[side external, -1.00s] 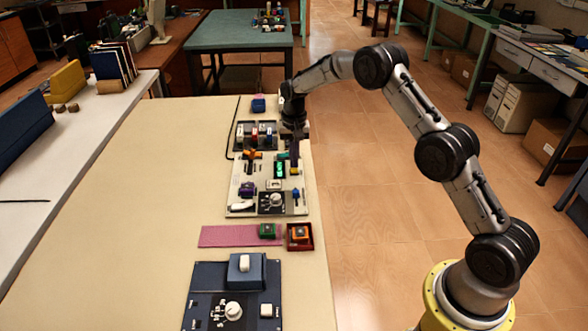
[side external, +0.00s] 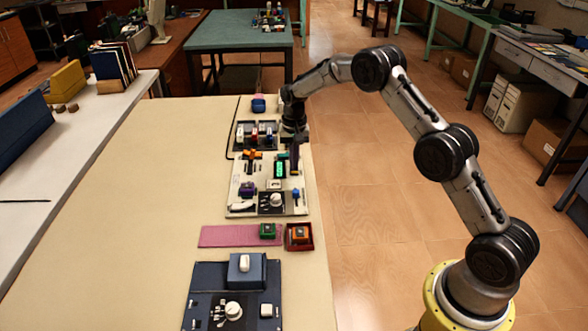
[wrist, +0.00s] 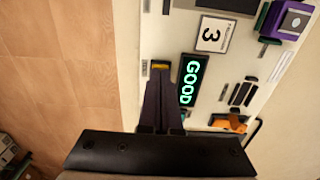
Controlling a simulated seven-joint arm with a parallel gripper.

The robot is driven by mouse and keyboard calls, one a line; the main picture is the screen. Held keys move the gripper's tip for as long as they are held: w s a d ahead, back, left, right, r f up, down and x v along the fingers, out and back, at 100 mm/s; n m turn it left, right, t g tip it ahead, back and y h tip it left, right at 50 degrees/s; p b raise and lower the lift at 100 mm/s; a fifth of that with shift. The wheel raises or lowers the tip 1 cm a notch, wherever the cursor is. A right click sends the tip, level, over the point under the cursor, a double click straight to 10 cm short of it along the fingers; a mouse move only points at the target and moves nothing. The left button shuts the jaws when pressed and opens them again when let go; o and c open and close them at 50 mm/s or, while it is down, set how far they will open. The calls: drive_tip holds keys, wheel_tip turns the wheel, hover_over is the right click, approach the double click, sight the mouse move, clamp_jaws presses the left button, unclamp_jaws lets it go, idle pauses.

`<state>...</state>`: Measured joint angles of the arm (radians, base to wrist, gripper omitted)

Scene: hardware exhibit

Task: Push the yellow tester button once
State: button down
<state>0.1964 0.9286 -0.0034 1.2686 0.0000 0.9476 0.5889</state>
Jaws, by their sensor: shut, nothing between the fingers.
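The yellow tester button (wrist: 160,66) shows as a small yellow strip just beyond my fingertips in the wrist view. My gripper (wrist: 160,82) is shut and empty, its dark fingers together and pointing down at the button. The tips overlap the button's near edge in that view and appear to be on it; exact contact is hard to tell. In the side view my gripper (side external: 294,172) hides the button. The tester display (wrist: 192,80) beside the fingers reads GOOD in green, and it glows green in the side view (side external: 279,170).
The table's left side is clear.

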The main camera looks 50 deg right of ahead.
drive_tip(key=shift+r, duration=3.5)
drive_tip(key=s, duration=0.1)
drive_tip(key=f+n, duration=0.1)
drive_tip(key=s, duration=0.1)
drive_tip(key=shift+s+a+f+n+g, duration=0.2)
drive_tip(key=shift+s+a+n+g, duration=0.1)
drive_tip(key=shift+n, duration=0.1)
drive_tip(key=s+a+r+n+t, duration=0.1)
drive_tip(key=s+a+r+n, duration=0.15)
drive_tip(key=s+r, duration=0.6)
drive_tip(key=s+a+r+n+t, duration=0.15)
drive_tip(key=s+a+r, duration=0.35)
drive_tip(key=s, duration=0.6)
drive_tip(key=s+a+r+n+t, duration=0.1)
drive_tip(key=s+r+t, duration=0.1)
drive_tip(key=s, duration=0.6)
drive_tip(key=s+a+r+n+t, duration=0.1)
drive_tip(key=s+a+r+n, duration=0.1)
drive_tip(key=s, duration=0.7)
drive_tip(key=shift+r+t, duration=0.35)
drive_tip(key=shift+r, duration=0.05)
